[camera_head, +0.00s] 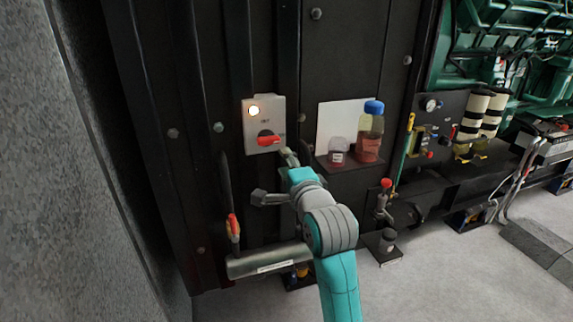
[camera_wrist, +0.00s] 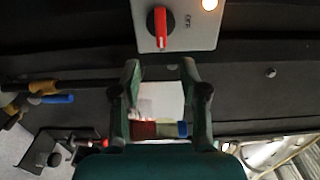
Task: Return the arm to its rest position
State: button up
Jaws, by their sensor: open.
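My arm, teal and grey, reaches up from the bottom of the head view toward the black panel. My gripper (camera_head: 289,158) is just below a grey switch plate (camera_head: 252,134); the arm partly hides its fingers there. In the wrist view my gripper (camera_wrist: 160,75) shows two fingers spread apart with nothing between them. The red rotary switch handle (camera_head: 269,141) is in front of the fingertips and apart from them; it also shows in the wrist view (camera_wrist: 161,28). A lit lamp (camera_head: 254,111) is on the plate.
A small shelf (camera_head: 342,169) right of my gripper holds a jar (camera_head: 338,152) and a blue-capped bottle (camera_head: 370,135). A red-handled tool (camera_head: 233,227) and a labelled grey bar (camera_head: 262,262) are lower left. A red-knobbed valve (camera_head: 385,186) is right. The floor at right is partly open.

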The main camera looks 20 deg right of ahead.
jog(key=s+f+n+g, duration=0.1)
jog(key=s+f+n, duration=0.3)
jog(key=s+f, duration=0.85)
jog(key=s+f+n+g, duration=0.1)
jog(key=s+f+n, duration=0.3)
jog(key=s+f, duration=0.85)
jog(key=s+f+n, duration=0.2)
jog(key=s+n, duration=0.3)
jog(key=s, duration=0.9)
jog(key=s+f+n+g, duration=0.1)
jog(key=s+n, duration=0.4)
jog(key=s, duration=1)
jog(key=shift+s+a+f, duration=0.25)
jog(key=shift+a+f, duration=0.15)
jog(key=shift+f, duration=0.3)
